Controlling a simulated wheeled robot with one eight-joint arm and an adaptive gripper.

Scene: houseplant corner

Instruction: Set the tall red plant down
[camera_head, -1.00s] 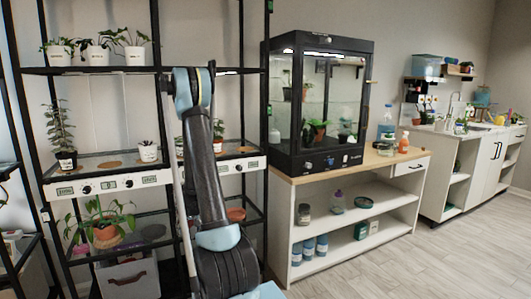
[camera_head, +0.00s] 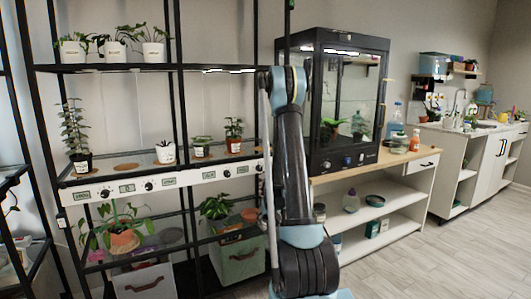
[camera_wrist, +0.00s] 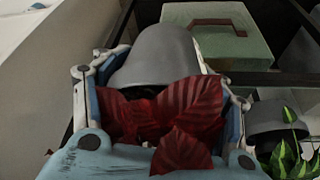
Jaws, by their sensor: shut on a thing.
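The red plant shows in the wrist view as broad dark red leaves (camera_wrist: 185,105) in front of a smooth grey pot (camera_wrist: 160,55). The pot appears tilted in that picture. My gripper (camera_wrist: 165,75) is shut on the pot, with one finger on each side of it. The leaves hide part of the jaws and the pot's rim. The pot's far end is in open view and I see no surface touching it. In the head view my arm stands upright before the shelf's right end. The gripper and the red plant cannot be made out there.
A black rack holds potted plants; its middle shelf (camera_head: 128,166) has bare room between them. A pale green bin (camera_head: 240,258) stands low; a similar one shows in the wrist view (camera_wrist: 225,40). Another grey pot (camera_wrist: 275,118) is near my gripper. A glass cabinet (camera_head: 345,100) stands right.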

